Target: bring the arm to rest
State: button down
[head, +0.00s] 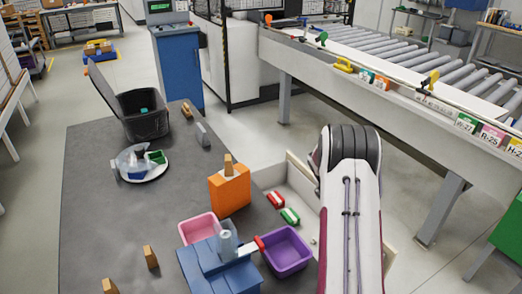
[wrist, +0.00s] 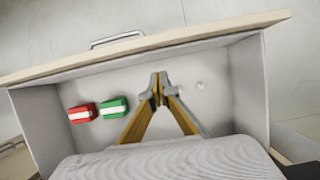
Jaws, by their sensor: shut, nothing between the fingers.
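My gripper (wrist: 158,88) is shut and empty in the wrist view, its fingertips together above the inside of an open white drawer (wrist: 245,85). A red block with a white band (wrist: 82,112) and a green block with a white band (wrist: 115,107) lie side by side on the drawer floor, left of the fingers and apart from them. In the head view my arm (head: 350,215) reaches over the drawer (head: 302,178) and hides the gripper. The red block (head: 276,199) and the green block (head: 290,216) show left of the arm.
A roller conveyor (head: 400,60) stands beyond. Floor shows between drawer and conveyor.

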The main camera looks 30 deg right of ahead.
jog(key=shift+m, duration=0.3)
jog(key=s+a+m+g+y, duration=0.1)
jog(key=s+a+m+y, duration=0.1)
jog(key=s+a+m, duration=0.6)
jog(key=s+a+r+m+t, duration=0.2)
jog(key=s+a+r, duration=0.4)
jog(key=a+r, duration=0.4)
jog(key=s+a+r+m+t+y, duration=0.1)
jog(key=s+a+r+m, duration=0.3)
jog(key=a+r, duration=0.6)
jog(key=s+a+r+m+t+y, duration=0.1)
jog(key=s+a+r+m+t, duration=0.2)
jog(key=s+a+r, duration=0.6)
jog(key=shift+a+r+t, duration=0.3)
jog(key=shift+a+r, duration=0.45)
jog(key=shift+a, duration=2.8)
